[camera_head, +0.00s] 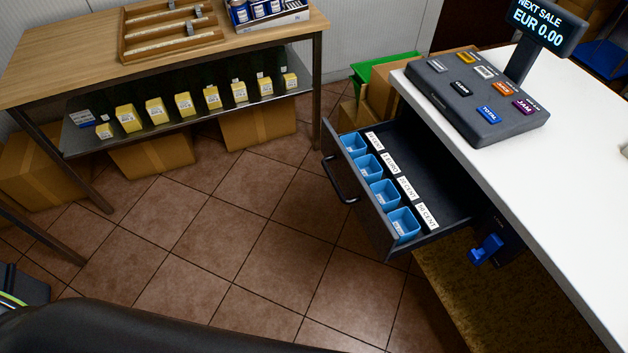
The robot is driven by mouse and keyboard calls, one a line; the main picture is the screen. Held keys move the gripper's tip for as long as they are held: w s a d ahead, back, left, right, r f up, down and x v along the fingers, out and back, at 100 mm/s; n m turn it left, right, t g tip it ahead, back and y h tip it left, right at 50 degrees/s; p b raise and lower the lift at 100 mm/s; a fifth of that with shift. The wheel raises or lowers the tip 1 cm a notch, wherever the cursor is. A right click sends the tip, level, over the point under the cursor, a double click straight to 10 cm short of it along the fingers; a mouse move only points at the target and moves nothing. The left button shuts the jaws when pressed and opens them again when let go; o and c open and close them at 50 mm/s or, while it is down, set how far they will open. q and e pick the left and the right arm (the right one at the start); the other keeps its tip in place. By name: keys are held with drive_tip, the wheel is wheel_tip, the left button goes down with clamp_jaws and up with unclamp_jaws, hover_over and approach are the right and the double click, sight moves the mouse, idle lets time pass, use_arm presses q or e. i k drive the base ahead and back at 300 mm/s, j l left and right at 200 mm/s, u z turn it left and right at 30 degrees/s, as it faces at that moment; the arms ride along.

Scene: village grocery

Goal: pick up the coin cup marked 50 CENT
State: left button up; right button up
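Several blue coin cups stand in a row along the front of an open dark drawer (455,212) under the white counter. The nearest cup (403,224) has a white label (427,215) beside it that ends in CENT. The cup behind it (385,193) also has a CENT label (407,188). The numbers are too small to read surely, so I cannot tell which cup is the 50 CENT one. The two farther cups (369,167) (353,144) sit by labels that seem to read EURO. Neither of my grippers is in view.
The drawer front carries a black handle (338,181). A till keypad (478,98) and display (540,22) stand on the white counter (560,165). A blue fitting (486,250) sticks out below the counter. Cardboard boxes and a wooden table (75,62) are left. The tiled floor (220,230) between is clear.

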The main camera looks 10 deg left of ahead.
sight(403, 222)
drive_tip(key=z, duration=0.4)
drive_tip(key=i+j+z, duration=0.1)
drive_tip(key=z, duration=0.3)
drive_tip(key=j+z, duration=0.15)
drive_tip(key=z, duration=0.25)
drive_tip(key=i+j+z, duration=0.1)
drive_tip(key=j+z, duration=0.3)
drive_tip(key=j, duration=0.65)
drive_tip(key=j+z, duration=0.35)
drive_tip(key=j, duration=0.7)
